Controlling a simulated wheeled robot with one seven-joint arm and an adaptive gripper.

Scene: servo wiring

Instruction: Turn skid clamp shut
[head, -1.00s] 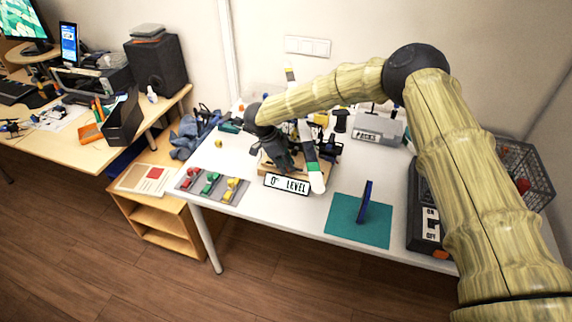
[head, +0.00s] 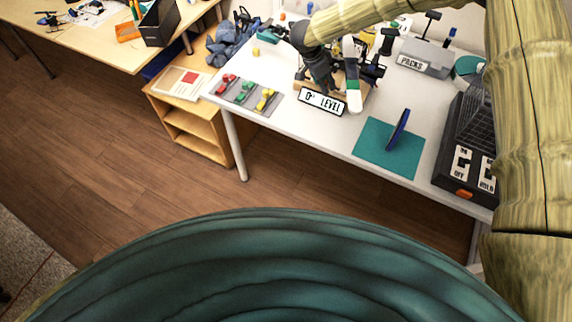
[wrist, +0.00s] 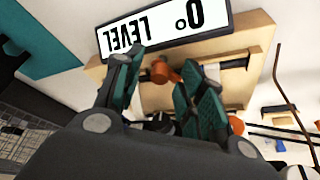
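A wooden stand (wrist: 262,45) carries a white "0° LEVEL" sign (head: 322,103) on the white table; the sign also shows upside down in the wrist view (wrist: 165,28). An orange-brown knob (wrist: 166,72) sits by the stand's wood below the sign, possibly part of the skid clamp. A second orange-brown piece (wrist: 236,125) is partly hidden behind my right finger. My gripper (wrist: 163,68) is open, its fingers apart with the first knob between or just beyond their tips; I cannot tell if they touch it. In the head view my gripper (head: 325,82) is just behind the sign.
A teal mat (head: 375,155) with an upright blue piece (head: 398,130) lies to the right. A grey tray (head: 243,95) of red, green and yellow parts lies left. A dark switch box (head: 465,165) stands at the right edge. Dark cables (wrist: 285,130) run right of the fingers.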

